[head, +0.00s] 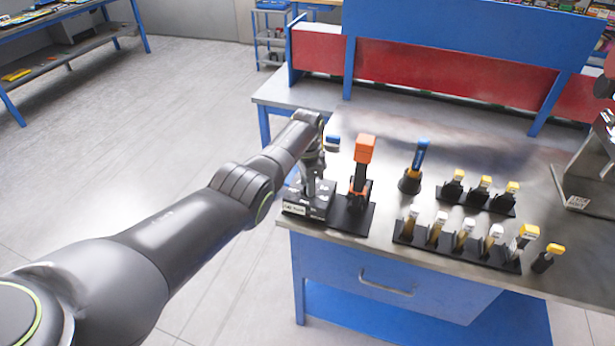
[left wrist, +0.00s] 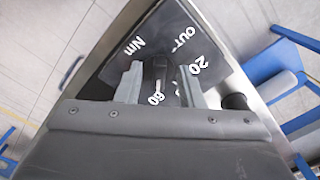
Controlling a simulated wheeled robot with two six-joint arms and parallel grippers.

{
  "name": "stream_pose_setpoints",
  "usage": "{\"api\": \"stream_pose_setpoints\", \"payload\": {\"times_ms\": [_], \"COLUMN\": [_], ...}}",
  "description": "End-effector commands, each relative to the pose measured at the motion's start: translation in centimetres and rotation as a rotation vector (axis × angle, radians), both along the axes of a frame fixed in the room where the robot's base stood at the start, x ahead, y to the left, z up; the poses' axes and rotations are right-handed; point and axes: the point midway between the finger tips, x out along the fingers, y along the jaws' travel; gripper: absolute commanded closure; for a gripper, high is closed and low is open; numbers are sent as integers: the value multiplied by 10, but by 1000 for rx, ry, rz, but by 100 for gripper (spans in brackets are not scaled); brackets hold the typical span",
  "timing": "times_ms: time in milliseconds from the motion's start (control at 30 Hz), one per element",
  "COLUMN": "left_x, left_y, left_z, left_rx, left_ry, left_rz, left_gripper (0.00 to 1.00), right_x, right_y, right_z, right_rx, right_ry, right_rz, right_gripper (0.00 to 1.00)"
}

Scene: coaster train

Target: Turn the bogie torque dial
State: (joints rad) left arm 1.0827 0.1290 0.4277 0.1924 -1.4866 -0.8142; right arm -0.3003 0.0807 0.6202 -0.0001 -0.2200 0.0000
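The torque dial unit is a dark box (head: 305,204) with white markings at the left front corner of the bench. A dark dial knob (left wrist: 157,72) stands up from the plate. My left gripper (head: 312,186) is over the box, pointing down. In the left wrist view its two grey fingers (left wrist: 160,82) flank the knob, with a narrow gap showing on the right side. Contact on the left side is unclear. My right gripper is not in view.
An orange-topped tool (head: 365,150) stands close to the right of the dial unit. A blue-topped tool (head: 420,158) and racks of yellow-capped tools (head: 464,236) stand farther right. A blue and red panel (head: 440,75) stands behind. Bare metal lies behind the tools.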

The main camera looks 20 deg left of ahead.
Motion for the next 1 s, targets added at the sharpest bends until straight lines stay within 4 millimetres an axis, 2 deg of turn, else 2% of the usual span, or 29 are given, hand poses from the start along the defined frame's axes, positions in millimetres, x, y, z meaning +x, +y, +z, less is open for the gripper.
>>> {"api": "stream_pose_setpoints", "payload": {"times_ms": [167,367,467,800,1000], "left_x": [1,1,0,1,1], "left_y": [0,0,0,0,0], "left_z": [11,40,59,137,165], "left_rx": [0,-1,-1,0,0], "left_ry": [-1,-4,-4,-6,-2], "left_rz": [0,-1,-1,-1,1], "left_gripper": [65,65,65,65,65], "right_x": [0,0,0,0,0], "right_y": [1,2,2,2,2], "right_z": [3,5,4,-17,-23], "right_rx": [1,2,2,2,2], "right_ry": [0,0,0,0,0], "right_rz": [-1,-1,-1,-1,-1], "right_gripper": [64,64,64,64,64]}}
